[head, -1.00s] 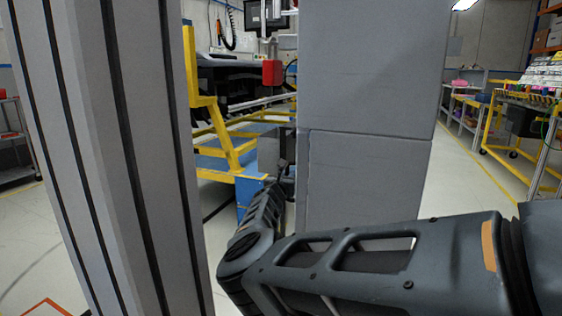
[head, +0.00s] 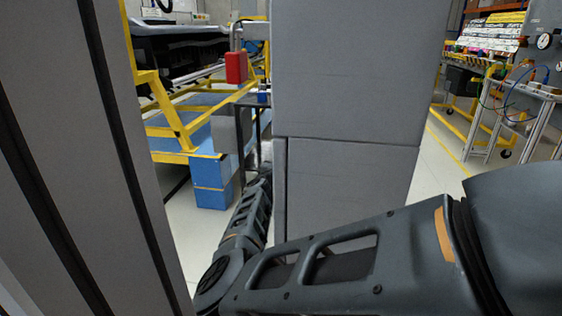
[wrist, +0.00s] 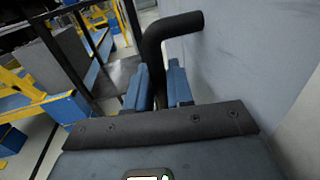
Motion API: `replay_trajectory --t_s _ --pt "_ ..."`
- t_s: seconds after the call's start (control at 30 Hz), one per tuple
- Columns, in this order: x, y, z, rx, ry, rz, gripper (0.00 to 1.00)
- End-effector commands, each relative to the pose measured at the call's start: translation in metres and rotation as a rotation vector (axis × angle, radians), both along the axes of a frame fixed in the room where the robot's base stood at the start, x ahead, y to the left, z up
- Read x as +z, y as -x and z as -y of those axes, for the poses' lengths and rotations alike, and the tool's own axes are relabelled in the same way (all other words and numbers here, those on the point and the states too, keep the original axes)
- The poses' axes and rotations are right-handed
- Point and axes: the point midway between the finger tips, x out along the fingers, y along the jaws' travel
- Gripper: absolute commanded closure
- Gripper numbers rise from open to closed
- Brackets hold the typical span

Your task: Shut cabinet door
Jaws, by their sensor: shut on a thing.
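The tall grey cabinet (head: 345,70) stands in the middle of the head view, with a seam above its lower panel (head: 350,195). In the wrist view a flat light grey face (wrist: 240,60) fills the right side, and a black bent handle (wrist: 180,26) comes off it. My gripper (wrist: 162,88) has its two blue-grey fingers on either side of the handle and is shut on it. In the head view my arm reaches past the cabinet's left edge, and the fingers are hidden. I cannot tell how far the door stands open.
A yellow frame (head: 165,105) with blue bins (head: 211,180) stands left of the cabinet. A dark-framed table (wrist: 108,70) is close to my gripper's left. A workbench with gauges (head: 525,80) stands at the right. Pale floor between it and the cabinet is clear.

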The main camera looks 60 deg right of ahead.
Motion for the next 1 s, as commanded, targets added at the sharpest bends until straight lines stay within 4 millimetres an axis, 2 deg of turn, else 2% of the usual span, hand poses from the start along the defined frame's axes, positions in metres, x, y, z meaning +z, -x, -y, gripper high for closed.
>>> replay_trajectory --t_s 0.03,0.47,0.5,0.63,1.0 --pt "-0.0056 0.006 0.0012 -0.011 -0.006 -0.002 1.0" --pt "-0.0041 0.0122 0.0041 -0.026 -0.002 -0.003 1.0" --pt "-0.0041 0.0127 0.0043 -0.027 -0.001 -0.003 0.75" --pt "-0.0034 0.0123 0.0045 -0.026 -0.001 -0.002 0.63" --pt "-0.0014 0.0101 0.0044 -0.022 0.0 -0.002 0.63"
